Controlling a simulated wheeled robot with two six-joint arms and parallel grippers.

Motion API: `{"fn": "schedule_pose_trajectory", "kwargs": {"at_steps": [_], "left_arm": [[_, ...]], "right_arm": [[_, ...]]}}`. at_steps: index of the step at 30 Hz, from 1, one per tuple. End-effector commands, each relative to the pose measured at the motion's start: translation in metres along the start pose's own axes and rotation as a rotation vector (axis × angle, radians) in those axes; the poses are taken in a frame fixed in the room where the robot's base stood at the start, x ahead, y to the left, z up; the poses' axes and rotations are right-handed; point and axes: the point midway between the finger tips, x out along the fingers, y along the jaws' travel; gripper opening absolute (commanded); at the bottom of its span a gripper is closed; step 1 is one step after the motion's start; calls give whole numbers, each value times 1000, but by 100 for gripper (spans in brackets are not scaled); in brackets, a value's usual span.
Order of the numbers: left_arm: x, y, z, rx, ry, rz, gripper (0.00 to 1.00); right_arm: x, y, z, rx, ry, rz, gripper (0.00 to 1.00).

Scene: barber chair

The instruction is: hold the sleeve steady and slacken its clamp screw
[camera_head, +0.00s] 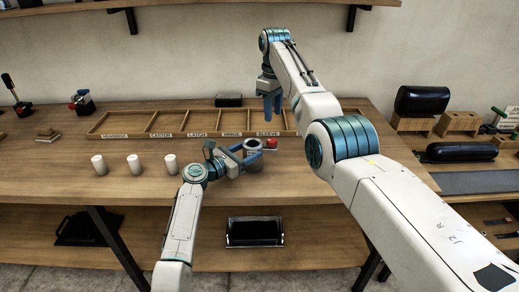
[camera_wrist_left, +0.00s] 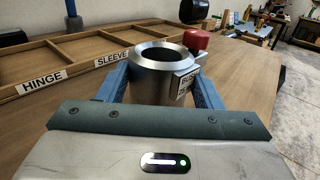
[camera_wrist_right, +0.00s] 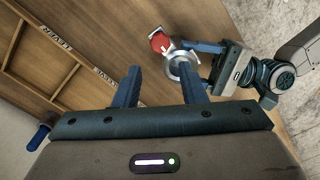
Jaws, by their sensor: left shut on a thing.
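The sleeve (camera_wrist_left: 168,75) is a short silver metal cylinder with an open bore, standing upright on the bench. My left gripper (camera_head: 246,156) is shut on it, with one blue finger on each side in the left wrist view. The clamp screw's red knob (camera_head: 271,142) sits at the sleeve's side; it also shows in the left wrist view (camera_wrist_left: 196,42) and in the right wrist view (camera_wrist_right: 159,41). My right gripper (camera_head: 271,100) is above and behind the sleeve, pointing down. Its fingers stand apart with nothing between them in the right wrist view (camera_wrist_right: 158,88).
A wooden tray (camera_head: 170,136) with labelled compartments, SLEEVE and HINGE among them, lies behind the sleeve and looks empty. A small dark box (camera_head: 229,100) is behind the tray. The bench front is clear.

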Motion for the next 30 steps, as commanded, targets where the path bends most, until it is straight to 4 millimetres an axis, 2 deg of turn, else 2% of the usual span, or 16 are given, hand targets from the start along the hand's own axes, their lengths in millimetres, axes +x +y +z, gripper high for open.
{"fn": "schedule_pose_trajectory", "kwargs": {"at_steps": [4,8,30], "left_arm": [[0,0,0,0,1,0,27],[0,0,0,0,1,0,27],[0,0,-1,0,1,0,27]], "right_arm": [[-1,0,0,36,0,0,38],[-2,0,0,167,0,0,38],[-18,0,0,1511,0,0,38]]}}
